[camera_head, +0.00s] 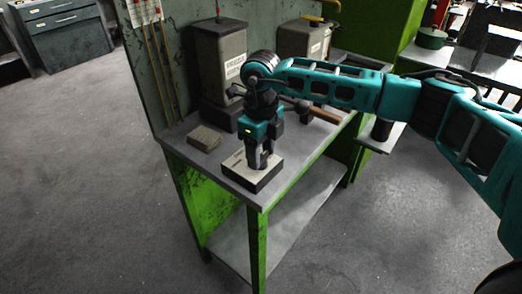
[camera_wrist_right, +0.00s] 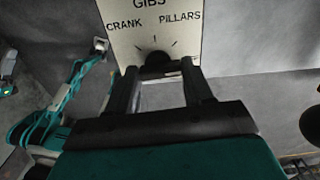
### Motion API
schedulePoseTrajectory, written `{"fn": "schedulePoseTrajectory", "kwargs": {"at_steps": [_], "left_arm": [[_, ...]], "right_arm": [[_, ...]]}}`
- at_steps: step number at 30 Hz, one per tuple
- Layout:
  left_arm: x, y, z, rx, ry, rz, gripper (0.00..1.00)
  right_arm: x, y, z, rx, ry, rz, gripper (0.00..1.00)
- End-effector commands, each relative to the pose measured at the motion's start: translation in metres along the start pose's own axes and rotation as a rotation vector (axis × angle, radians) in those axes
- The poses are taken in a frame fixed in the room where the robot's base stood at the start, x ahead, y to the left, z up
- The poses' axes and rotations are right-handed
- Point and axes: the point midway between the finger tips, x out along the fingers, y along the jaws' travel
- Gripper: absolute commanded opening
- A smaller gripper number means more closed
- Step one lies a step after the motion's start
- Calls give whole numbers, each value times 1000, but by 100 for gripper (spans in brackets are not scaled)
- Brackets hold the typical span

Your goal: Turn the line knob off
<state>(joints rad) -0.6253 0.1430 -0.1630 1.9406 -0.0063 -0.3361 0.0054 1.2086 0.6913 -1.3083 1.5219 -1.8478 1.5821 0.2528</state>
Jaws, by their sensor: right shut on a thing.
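A small box with a pale labelled top (camera_head: 235,164) and dark sides sits on the front corner of the workbench. In the right wrist view its label plate (camera_wrist_right: 122,42) reads "GIBS", "CRANK" and "PILLARS", with tick marks around a dark round knob (camera_wrist_right: 154,58). My right gripper (camera_head: 260,163) points straight down onto the box top. In the right wrist view its two fingers (camera_wrist_right: 158,78) stand on either side of the knob, shut on it. The gripper hides part of the knob, so its pointer direction cannot be told. My left gripper is out of view.
The green-framed workbench (camera_head: 285,187) has a lower shelf (camera_head: 275,225). A small grey block (camera_head: 204,138) lies left of my gripper. A tall grey canister (camera_head: 218,55) and a second box (camera_head: 300,38) stand behind. A wooden-handled tool (camera_head: 325,115) lies right. Floor in front is clear.

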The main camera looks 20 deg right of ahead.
Motion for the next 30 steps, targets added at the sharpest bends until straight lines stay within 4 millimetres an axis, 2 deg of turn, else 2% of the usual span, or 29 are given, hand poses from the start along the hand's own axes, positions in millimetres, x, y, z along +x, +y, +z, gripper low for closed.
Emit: {"fn": "schedulePoseTrajectory", "kwargs": {"at_steps": [9, 21, 22, 29, 30], "left_arm": [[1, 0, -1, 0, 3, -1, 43], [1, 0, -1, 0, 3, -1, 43], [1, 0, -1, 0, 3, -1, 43], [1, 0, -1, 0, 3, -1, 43], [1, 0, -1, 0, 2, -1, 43]], "right_arm": [[-1, 0, 0, 74, -1, -2, 21], [-1, -1, 0, 80, -2, -1, 21], [-1, -1, 0, 80, -2, -1, 54], [-1, 0, 0, 78, -1, -1, 76], [-1, 0, 0, 78, -1, -1, 77]]}}
